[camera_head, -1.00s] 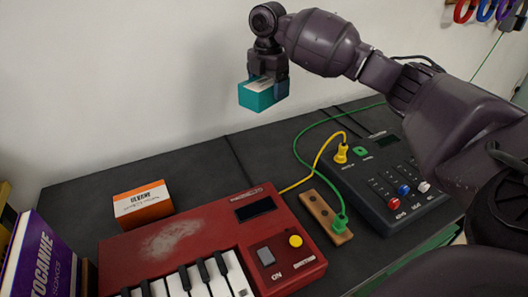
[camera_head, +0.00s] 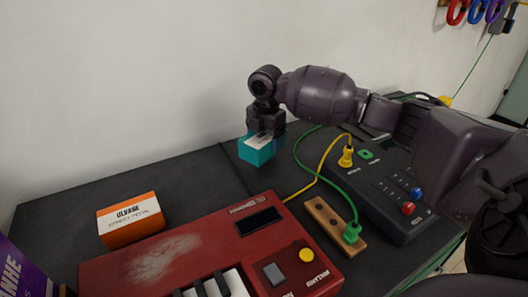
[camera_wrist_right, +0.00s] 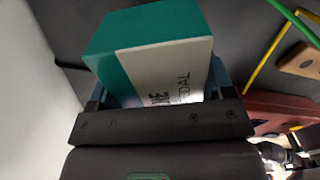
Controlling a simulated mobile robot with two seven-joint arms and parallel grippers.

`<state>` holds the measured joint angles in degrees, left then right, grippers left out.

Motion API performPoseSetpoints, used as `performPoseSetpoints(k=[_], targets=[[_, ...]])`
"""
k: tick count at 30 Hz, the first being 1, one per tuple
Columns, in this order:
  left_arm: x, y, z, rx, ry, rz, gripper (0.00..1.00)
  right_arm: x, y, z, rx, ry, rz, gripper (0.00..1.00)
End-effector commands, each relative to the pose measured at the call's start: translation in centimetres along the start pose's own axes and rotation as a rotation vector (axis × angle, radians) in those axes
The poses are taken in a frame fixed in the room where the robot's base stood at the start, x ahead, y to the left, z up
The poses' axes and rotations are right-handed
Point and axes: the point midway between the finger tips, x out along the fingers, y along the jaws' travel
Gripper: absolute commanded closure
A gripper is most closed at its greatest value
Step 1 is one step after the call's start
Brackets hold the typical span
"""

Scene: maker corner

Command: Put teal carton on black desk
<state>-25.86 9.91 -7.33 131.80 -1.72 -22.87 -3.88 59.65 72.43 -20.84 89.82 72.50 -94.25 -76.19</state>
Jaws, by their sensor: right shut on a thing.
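The teal carton (camera_head: 256,151) has a pale top label and is held by my right gripper (camera_head: 265,138), which is shut on it from above. The carton is at the back of the black desk (camera_head: 190,180), low over its surface; I cannot tell whether its base touches. In the right wrist view the carton (camera_wrist_right: 150,55) sits between the fingers, with its teal side and pale lettered face showing. My left gripper is not in view.
An orange and white carton (camera_head: 130,218) stands on the desk at left. A red keyboard (camera_head: 215,250) is in front, with a wooden strip (camera_head: 333,225) and a dark control box (camera_head: 390,200) to its right. Green and yellow cables (camera_head: 325,168) run nearby.

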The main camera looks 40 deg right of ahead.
Motion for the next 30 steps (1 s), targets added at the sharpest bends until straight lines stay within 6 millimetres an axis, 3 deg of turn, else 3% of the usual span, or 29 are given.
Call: performPoseSetpoints(k=[1,6,12,19,20,21,24,30], targets=[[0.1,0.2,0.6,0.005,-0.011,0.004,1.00,1.7,-0.1,0.0,0.000,0.001,-0.012,0.57],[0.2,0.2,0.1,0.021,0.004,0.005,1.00,4.0,-0.1,0.0,0.001,0.001,-0.011,0.57],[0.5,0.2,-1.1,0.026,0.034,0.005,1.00,3.8,-0.1,0.0,0.000,0.000,-0.002,0.57],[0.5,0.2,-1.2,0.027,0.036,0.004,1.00,4.1,-0.1,0.0,0.001,0.001,-0.002,0.57],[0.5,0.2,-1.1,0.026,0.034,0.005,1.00,4.1,-0.1,0.0,0.000,0.001,-0.003,0.23],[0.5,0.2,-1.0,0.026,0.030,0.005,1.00,4.1,-0.1,0.0,0.000,0.001,-0.003,0.17],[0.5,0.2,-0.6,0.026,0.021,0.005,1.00,4.1,-0.1,0.0,0.000,0.001,-0.003,0.01],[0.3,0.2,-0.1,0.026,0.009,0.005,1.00,4.2,-0.1,0.0,0.000,0.000,-0.004,0.00]])
